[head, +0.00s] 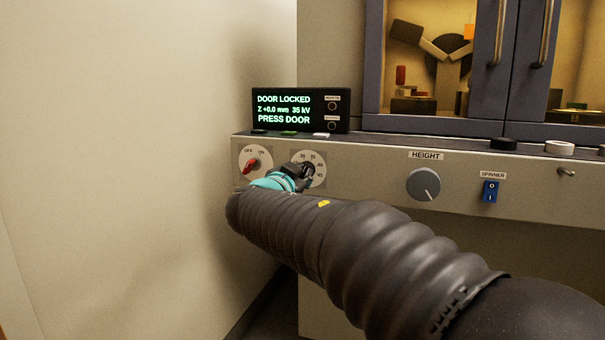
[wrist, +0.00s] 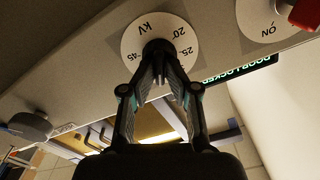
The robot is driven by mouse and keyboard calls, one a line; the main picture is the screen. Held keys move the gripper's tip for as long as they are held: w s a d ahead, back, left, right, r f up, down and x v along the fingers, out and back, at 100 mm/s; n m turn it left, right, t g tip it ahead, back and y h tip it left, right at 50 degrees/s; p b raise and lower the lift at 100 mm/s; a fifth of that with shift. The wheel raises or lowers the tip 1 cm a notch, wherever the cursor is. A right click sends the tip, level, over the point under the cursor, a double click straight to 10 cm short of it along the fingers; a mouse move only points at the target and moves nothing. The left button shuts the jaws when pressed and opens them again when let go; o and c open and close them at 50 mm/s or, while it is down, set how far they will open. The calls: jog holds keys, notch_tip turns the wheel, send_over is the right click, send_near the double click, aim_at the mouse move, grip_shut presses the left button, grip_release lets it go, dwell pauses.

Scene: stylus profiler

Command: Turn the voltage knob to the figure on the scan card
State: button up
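The voltage dial (head: 318,165) is a white disc on the panel front, partly covered by my gripper (head: 306,171) in the head view. In the wrist view the dial (wrist: 133,40) shows "kV", 20, 25 and 45. The dark voltage knob (wrist: 157,45) is at its centre. My gripper's fingertips (wrist: 158,52) come together on this knob, and the fingers look shut on it. The knob's pointer is hidden. The display (head: 285,109) reads "DOOR LOCKED", "Z +0.0 mm 35 kV" and "PRESS DOOR". I cannot make out a scan card in either view.
An OFF/ON dial with a red knob (head: 250,166) is just left of the voltage dial. To the right are the HEIGHT knob (head: 424,185) and blue SPINNER switch (head: 490,191). A cabinet with glazed doors (head: 490,90) stands above. A bare wall (head: 130,150) is at left.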

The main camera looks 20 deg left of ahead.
jog(key=shift+f, duration=0.1)
jog(key=n, duration=0.5)
jog(key=shift+n, duration=0.4)
jog(key=n, duration=0.6)
jog(key=shift+a, duration=0.15)
grip_shut()
